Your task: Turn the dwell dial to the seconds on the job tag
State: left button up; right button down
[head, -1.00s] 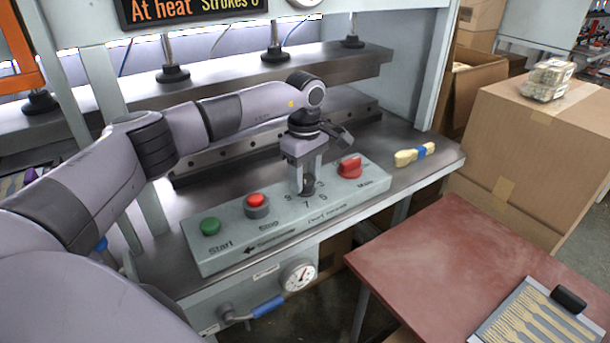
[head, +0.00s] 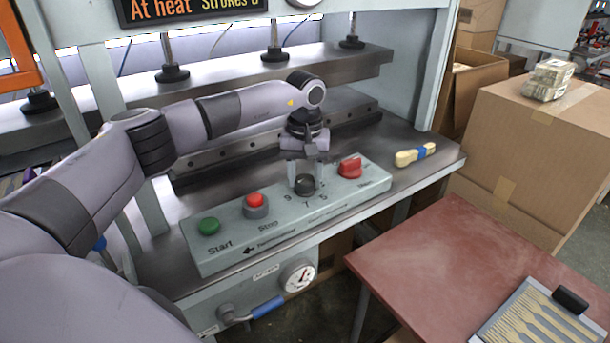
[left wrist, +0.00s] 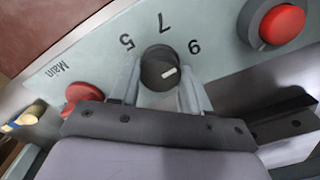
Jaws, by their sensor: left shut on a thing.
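The dwell dial (head: 305,186) is a dark round knob on the pale green control panel (head: 225,252). My left gripper (head: 305,178) points down over it, its two fingers closed on opposite sides of the knob. In the left wrist view the dial (left wrist: 158,68) sits between the fingertips (left wrist: 158,83). Its white pointer mark aims right and slightly up, nearest the printed 9; 7 and 5 lie further round to the left. Other numerals are hidden behind the gripper. I cannot make out a job tag. My right gripper is not in view.
A green start button (head: 209,226) and red stop button (head: 256,201) stand left of the dial. A red main switch (head: 350,166) stands close to its right. A brush (head: 415,154) lies on the bench. The press beam (head: 220,82) spans behind my arm.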

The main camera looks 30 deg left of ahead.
aim_at(305, 178)
pick_arm(q)
jog(key=shift+r+m, duration=0.1)
jog(key=shift+m, duration=0.8)
jog(key=o, duration=1.1)
jog(key=shift+c, duration=0.2)
notch_tip(305, 178, up, 7)
jog(key=shift+r+b, duration=0.1)
jog(key=shift+b, duration=0.3)
